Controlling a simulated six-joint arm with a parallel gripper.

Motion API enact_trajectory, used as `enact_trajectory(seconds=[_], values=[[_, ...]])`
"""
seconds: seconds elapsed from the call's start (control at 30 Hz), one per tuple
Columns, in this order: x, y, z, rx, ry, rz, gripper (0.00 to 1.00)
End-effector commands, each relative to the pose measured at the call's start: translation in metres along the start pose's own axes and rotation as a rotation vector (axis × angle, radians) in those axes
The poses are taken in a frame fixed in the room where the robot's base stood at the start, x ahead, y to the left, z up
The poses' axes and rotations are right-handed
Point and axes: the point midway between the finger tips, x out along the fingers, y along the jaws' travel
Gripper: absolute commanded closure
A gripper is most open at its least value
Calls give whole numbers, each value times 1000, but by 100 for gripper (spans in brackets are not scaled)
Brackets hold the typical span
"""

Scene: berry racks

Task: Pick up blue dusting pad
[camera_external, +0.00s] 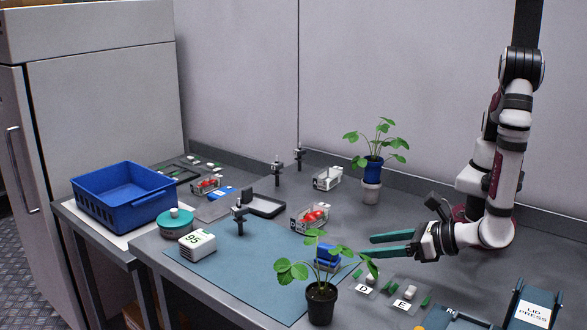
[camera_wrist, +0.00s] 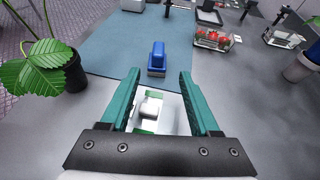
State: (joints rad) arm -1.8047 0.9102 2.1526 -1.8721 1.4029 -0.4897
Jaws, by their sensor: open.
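The blue dusting pad (camera_external: 326,255) rests on the blue-grey mat (camera_external: 235,263), near the mat's right edge and just behind the front potted plant. In the wrist view the pad (camera_wrist: 157,58) is a blue block with a raised top, standing beyond my fingertips and roughly centred between them. My gripper (camera_external: 390,244) has two teal fingers and is open and empty above the table, to the right of the pad. In the wrist view my gripper (camera_wrist: 160,85) shows its fingers wide apart. Plant leaves partly cover the pad in the external view.
A potted plant (camera_external: 321,303) stands close in front of the pad; it is at left in the wrist view (camera_wrist: 73,70). A clear box of red berries (camera_external: 309,218) sits behind the pad. Letter cards D (camera_external: 364,289) and E (camera_external: 399,304) lie at right. A blue crate (camera_external: 122,194) stands left.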

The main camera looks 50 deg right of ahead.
Motion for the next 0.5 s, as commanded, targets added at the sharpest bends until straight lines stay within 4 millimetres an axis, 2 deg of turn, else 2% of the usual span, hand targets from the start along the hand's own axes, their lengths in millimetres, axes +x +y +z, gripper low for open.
enact_trajectory(seconds=[0.1, 0.2, 0.3, 0.5], values=[[36, -3, 1, 4, 1, -12, 38], [62, -3, 1, 6, 1, -11, 38], [80, -2, 1, 7, 2, -9, 38], [101, -1, 3, 8, 2, -9, 38]])
